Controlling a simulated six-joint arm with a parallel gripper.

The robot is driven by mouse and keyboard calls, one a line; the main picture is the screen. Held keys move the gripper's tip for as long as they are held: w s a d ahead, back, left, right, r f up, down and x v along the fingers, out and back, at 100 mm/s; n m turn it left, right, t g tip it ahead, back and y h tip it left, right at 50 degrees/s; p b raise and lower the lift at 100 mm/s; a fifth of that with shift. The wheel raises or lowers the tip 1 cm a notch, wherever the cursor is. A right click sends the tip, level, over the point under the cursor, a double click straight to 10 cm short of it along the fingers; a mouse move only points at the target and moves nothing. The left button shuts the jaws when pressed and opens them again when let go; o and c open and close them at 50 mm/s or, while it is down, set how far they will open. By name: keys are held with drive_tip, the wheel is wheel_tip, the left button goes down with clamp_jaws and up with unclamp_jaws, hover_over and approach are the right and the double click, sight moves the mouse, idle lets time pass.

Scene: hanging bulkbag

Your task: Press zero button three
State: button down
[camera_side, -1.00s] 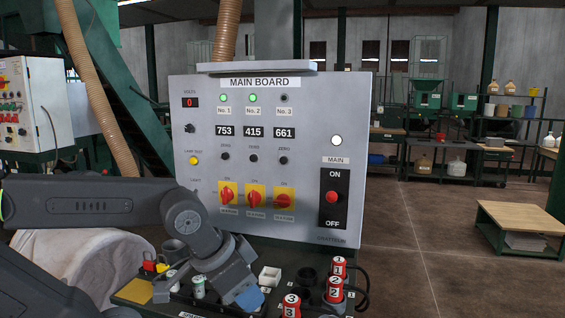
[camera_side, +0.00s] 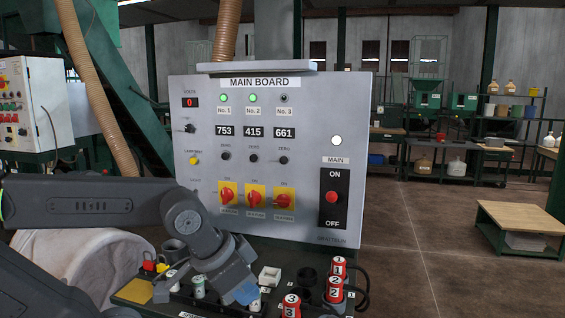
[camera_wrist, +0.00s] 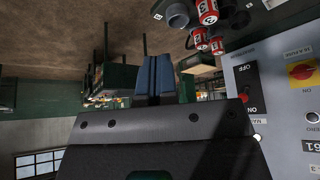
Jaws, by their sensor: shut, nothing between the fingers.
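Zero button three is a small black button (camera_side: 283,160) on the grey main board (camera_side: 320,90), under the display reading 661 (camera_side: 284,134).
Red rotary switches (camera_side: 255,199) and the main ON/OFF switch (camera_side: 332,197) are lower on the board. The space before the display row is clear.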

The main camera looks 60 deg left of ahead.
sight(283, 160)
idle(0.7)
drive_tip(key=w+a+r+n+t+h, duration=0.2)
drive_tip(key=w+a+r+n+h, duration=0.15)
drive_tip(key=w+n, duration=0.3)
drive_tip(key=w+a+r+n+t+h, duration=0.1)
drive_tip(key=w+a+r+n+h, duration=0.15)
drive_tip(key=w+r+n, duration=0.4)
drive_tip(key=w+a+n+t+y, duration=0.3)
drive_tip(key=a+n, duration=0.2)
drive_tip(key=a, duration=0.6)
drive_tip(key=w+a+n+t+y, duration=0.3)
drive_tip(key=a+n, duration=0.3)
drive_tip(key=a, duration=0.6)
drive_tip(key=shift+w+a+n+t, duration=0.3)
drive_tip(key=shift+t, duration=0.1)
drive_tip(key=w+a, duration=0.6)
drive_tip(key=shift+w+a, duration=0.15)
drive_tip(key=shift+w, duration=0.05)
